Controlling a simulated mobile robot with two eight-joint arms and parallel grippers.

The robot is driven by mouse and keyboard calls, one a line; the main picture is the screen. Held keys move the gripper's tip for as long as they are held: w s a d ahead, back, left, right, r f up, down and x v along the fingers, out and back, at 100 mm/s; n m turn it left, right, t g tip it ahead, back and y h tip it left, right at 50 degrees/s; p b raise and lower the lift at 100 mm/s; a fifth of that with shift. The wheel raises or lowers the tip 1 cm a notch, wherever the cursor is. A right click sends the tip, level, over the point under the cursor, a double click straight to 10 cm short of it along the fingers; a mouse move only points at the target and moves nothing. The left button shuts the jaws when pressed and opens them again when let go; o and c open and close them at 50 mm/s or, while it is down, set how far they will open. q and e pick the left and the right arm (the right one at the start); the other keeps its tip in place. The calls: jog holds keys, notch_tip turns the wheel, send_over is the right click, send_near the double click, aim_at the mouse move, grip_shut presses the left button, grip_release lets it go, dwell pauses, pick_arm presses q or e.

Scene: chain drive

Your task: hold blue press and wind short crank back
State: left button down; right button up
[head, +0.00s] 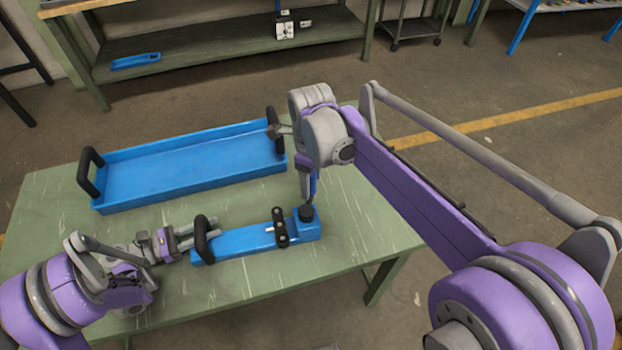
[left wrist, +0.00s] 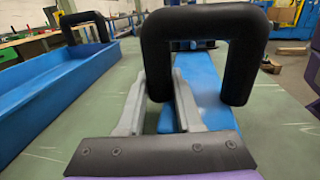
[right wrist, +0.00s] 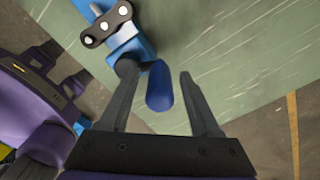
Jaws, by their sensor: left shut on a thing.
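The blue press (head: 250,240) lies on the green table, with a black handle (head: 202,238) at its left end and a black chain piece (head: 280,227) across it. My left gripper (head: 190,238) is shut on that handle; in the left wrist view its fingers (left wrist: 160,105) flank one leg of the handle. The short crank's blue grip (head: 313,185) stands at the press's right end, by a black round part (head: 306,213). My right gripper (head: 307,180) is open above that end; in the right wrist view the blue grip (right wrist: 160,87) shows between its fingers (right wrist: 160,100), apart from the right-hand one.
A blue tray (head: 185,168) with black end handles stands behind the press on the table (head: 350,225). The tabletop right of the press is clear. A shelf bench (head: 220,50) stands farther back. My right arm spans the right side.

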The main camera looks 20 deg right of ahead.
grip_shut()
dwell(0.3)
